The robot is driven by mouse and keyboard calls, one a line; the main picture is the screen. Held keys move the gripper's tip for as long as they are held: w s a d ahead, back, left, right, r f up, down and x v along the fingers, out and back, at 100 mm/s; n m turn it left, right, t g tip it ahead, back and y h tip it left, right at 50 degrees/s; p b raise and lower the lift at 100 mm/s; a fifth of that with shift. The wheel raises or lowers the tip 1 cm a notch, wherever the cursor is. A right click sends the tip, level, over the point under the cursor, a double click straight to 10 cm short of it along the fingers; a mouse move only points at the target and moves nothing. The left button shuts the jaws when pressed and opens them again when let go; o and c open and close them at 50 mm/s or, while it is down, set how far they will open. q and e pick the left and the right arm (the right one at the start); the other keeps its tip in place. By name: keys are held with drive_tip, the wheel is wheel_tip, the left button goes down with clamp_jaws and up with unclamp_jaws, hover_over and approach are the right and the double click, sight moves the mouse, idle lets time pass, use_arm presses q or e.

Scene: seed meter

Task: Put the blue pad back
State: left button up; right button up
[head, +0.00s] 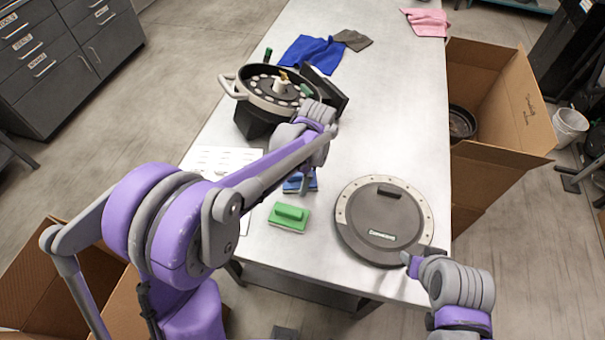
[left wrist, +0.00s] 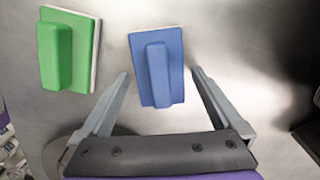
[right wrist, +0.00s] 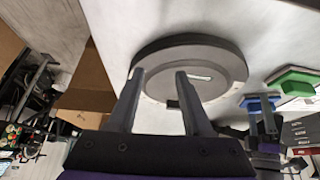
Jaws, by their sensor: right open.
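The blue pad (head: 292,186), a flat block with a raised handle, lies on the metal table and is partly hidden by my left gripper (head: 304,186) in the head view. In the left wrist view the blue pad (left wrist: 157,68) lies ahead between the two spread fingertips of my left gripper (left wrist: 160,74). The fingers are open and I see no grip on it. The blue pad (right wrist: 258,102) also shows in the right wrist view. My right gripper (right wrist: 160,73) is open and empty, close to the near edge of a round grey lid (head: 385,220).
A green pad (head: 290,217) lies beside the blue pad, nearer me. A white sheet (head: 215,158) lies to the left. The black seed meter (head: 258,119) stands farther back, with a blue cloth (head: 308,52) beyond. Cardboard boxes (head: 493,95) flank the table.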

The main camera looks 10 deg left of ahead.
use_arm(q)
wheel_tip(320, 180, up, 12)
drive_tip(key=d+f, duration=0.1)
drive_tip(key=d, duration=0.1)
drive_tip(key=s+a+f+n+t, duration=0.2)
drive_tip(key=s+a+n+t, duration=0.1)
drive_tip(key=s+n, duration=0.4)
drive_tip(key=s+a+f+n+t+h, duration=0.1)
drive_tip(key=s+a+f+n+t, duration=0.1)
drive_tip(key=s+n, duration=0.5)
drive_tip(key=s+a+t, duration=0.1)
drive_tip(key=s+a, duration=0.1)
drive_tip(key=s, duration=0.2)
drive_tip(key=shift+s+a+f+h+p, duration=0.15)
drive_tip(key=shift+s+a+h+p, duration=0.15)
